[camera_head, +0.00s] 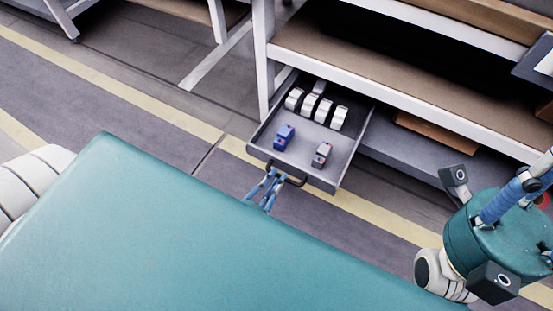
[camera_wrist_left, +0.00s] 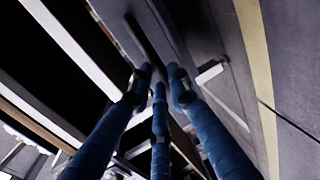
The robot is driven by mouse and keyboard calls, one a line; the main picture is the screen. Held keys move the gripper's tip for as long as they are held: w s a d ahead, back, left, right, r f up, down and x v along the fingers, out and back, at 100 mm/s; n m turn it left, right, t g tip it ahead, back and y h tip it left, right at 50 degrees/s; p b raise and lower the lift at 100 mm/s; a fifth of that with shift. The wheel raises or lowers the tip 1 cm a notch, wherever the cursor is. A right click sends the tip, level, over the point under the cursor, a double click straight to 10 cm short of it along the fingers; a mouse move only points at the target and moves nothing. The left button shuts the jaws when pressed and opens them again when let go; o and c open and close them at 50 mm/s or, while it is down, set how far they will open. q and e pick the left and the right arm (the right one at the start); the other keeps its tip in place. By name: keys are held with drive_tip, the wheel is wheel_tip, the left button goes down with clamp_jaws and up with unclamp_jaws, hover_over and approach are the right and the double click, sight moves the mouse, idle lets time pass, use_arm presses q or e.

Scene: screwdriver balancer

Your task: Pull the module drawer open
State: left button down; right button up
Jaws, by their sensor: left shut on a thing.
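The module drawer (camera_head: 338,180) is grey and stands pulled out from under the workbench. Its dark handle (camera_head: 290,178) is on the front face. My left gripper (camera_head: 274,180) is shut on this handle; the large teal part of my body hides its arm. In the left wrist view, the blue fingers (camera_wrist_left: 159,82) close around the dark handle bar (camera_wrist_left: 146,38). Inside the drawer are a blue module (camera_head: 284,137), a grey module (camera_head: 322,154) and several white round parts (camera_head: 318,106). My right gripper (camera_head: 510,198) is at the right edge, its fingertips cut off.
The bench's lower brown shelf (camera_head: 370,75) lies above and behind the drawer. A white bench leg (camera_head: 263,60) stands by the drawer's back left. A yellow floor stripe (camera_head: 180,115) passes below the drawer. Grey floor left of the drawer is clear.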

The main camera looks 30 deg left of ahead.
use_arm(q)
drive_tip(key=shift+d, duration=0.1)
drive_tip(key=c, duration=1.6)
unclamp_jaws()
wheel_tip(320, 180, up, 10)
